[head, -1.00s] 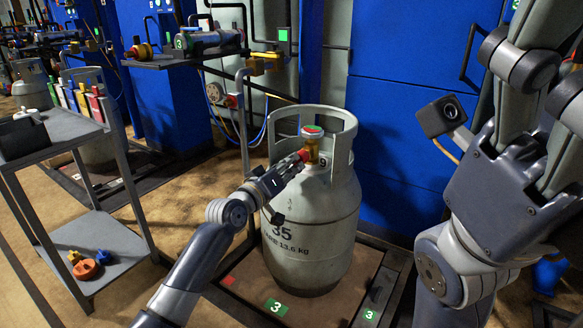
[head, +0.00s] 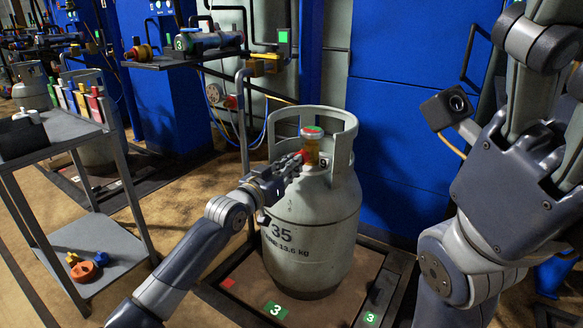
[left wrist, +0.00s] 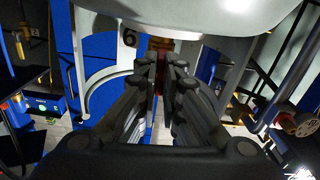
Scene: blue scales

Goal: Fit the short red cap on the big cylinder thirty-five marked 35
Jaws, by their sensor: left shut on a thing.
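The big grey cylinder (head: 312,235) marked 35 stands upright on a low platform. Its brass valve (head: 312,150), with a green and red top, sits inside the open collar. My left gripper (head: 298,162) is at the left of the valve, shut on the short red cap (head: 303,155). The cap is at the valve's side outlet and seems to touch it; how far it is seated is hidden by the fingers. In the left wrist view the fingertips (left wrist: 162,68) close around the red cap (left wrist: 160,80), mostly hidden, below the brass. My right gripper's fingers are out of view.
A grey cart (head: 95,245) at the left carries coloured items on top and small orange, blue and yellow parts below. A shelf (head: 185,58) stands behind the cylinder, left. My right arm fills the right side. Blue panels (head: 400,150) stand behind.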

